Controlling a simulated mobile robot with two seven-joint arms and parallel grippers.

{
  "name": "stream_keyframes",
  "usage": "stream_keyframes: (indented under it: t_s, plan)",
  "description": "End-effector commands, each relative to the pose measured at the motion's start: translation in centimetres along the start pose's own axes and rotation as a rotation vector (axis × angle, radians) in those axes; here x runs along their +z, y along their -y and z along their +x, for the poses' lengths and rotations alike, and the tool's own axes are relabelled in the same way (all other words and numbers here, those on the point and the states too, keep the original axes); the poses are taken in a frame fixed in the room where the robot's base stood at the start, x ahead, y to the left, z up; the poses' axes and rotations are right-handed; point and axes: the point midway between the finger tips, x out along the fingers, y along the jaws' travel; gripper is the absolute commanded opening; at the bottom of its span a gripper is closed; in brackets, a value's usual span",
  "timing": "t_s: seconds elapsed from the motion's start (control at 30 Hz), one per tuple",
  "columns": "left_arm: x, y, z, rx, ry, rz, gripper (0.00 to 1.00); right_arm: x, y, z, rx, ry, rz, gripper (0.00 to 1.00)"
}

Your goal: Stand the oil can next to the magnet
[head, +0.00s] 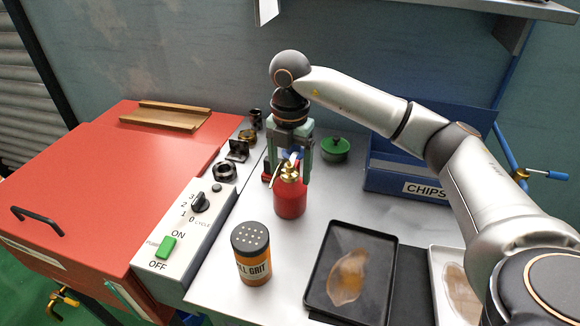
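The oil can (290,197) is a small red can with a brass top and thin spout. It stands upright on the grey cart top, near the middle of the head view. My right gripper (289,172) points down just above and behind it, with its two green fingers spread apart around the can's top area. I see no clear contact between fingers and can. A small red piece (267,170) shows by the left finger, with a bit of blue (291,155) between the fingers. These may be the magnet, mostly hidden. My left gripper is out of view.
A grit shaker (252,262) stands in front left. A black tray (316,278) and a white tray (437,290) lie front right. A green lidded tin (335,149) and blue CHIPS bin (400,183) are behind right. A switch panel (196,230) borders the left.

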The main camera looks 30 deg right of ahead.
Motion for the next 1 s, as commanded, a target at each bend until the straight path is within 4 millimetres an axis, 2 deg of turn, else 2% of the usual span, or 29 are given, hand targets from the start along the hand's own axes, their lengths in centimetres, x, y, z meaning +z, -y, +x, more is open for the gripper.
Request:
stream_keyframes:
  t_s: [0.2, 0.33, 0.47, 0.73, 0.83, 1.0]
  plan:
    - [-0.1, 0.0, 0.0, 0.001, 0.000, 0.000, 0.50, 0.0, 0.0, -0.1, 0.000, 0.000, 0.000, 0.79]
    - [-0.2, 0.0, -0.1, 0.000, -0.002, 0.000, 0.50, 0.0, 0.0, -1.0, 0.001, 0.001, 0.001, 0.79]
    - [-0.2, 0.0, -0.2, 0.000, -0.003, 0.000, 0.50, 0.0, -0.1, -3.2, 0.005, 0.001, 0.000, 0.79]
    - [-0.8, 0.0, -0.7, -0.001, -0.002, 0.000, 0.50, 0.1, -0.1, -9.5, 0.005, 0.002, 0.001, 0.79]
    - [-1.2, -0.1, -1.1, -0.001, -0.002, 0.000, 0.50, 0.0, 0.0, -10.9, 0.002, 0.001, 0.001, 0.79]
    - [-1.4, -0.1, -1.3, -0.001, -0.002, 0.000, 0.50, 0.0, 0.0, -12.2, 0.000, 0.000, 0.001, 0.79]
